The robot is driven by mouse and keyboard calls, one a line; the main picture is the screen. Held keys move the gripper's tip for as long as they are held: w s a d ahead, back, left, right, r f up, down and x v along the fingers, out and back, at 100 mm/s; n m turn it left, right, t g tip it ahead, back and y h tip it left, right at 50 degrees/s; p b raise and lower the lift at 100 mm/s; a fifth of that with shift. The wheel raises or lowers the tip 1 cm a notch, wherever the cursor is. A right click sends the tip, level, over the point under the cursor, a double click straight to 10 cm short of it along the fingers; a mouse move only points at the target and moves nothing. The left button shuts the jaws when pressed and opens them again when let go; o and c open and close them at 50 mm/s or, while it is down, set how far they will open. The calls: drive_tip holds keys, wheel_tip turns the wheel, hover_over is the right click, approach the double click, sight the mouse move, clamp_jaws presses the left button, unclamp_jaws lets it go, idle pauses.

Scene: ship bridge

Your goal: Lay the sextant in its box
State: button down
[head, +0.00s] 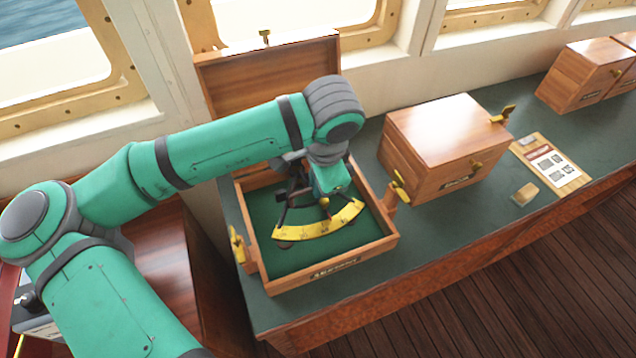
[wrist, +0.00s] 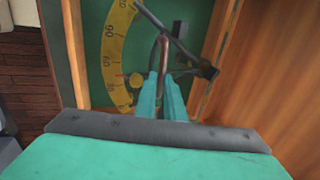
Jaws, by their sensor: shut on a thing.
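The sextant (head: 318,224) has a yellow graduated arc and a dark frame. In the head view it is within the outline of the open wooden box (head: 327,268), which has a green lining and a raised lid (head: 270,75). My gripper (head: 324,190) is above the box, shut on the sextant's frame. In the wrist view the teal fingers (wrist: 166,92) close on a thin upright part of the sextant, with the yellow arc (wrist: 115,55) to their left. I cannot tell whether the sextant touches the lining. My wrist hides part of the frame.
A closed wooden box (head: 447,145) with brass latches stands to the right on the green counter (head: 420,235). Beyond it lie a clipboard (head: 550,160) and a small tan block (head: 525,194). More boxes (head: 585,75) stand at the far right. The open lid stands behind the box.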

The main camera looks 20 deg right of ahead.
drive_tip(key=shift+s+f, duration=0.1)
drive_tip(key=shift+f, duration=0.2)
idle(0.8)
drive_tip(key=shift+s+x, duration=0.25)
drive_tip(key=shift+x, duration=0.75)
idle(1.8)
drive_tip(key=shift+f, duration=0.1)
drive_tip(key=c, duration=1.8)
unclamp_jaws()
drive_tip(key=shift+f, duration=0.1)
drive_tip(key=shift+o, duration=0.2)
drive_tip(key=v, duration=1.1)
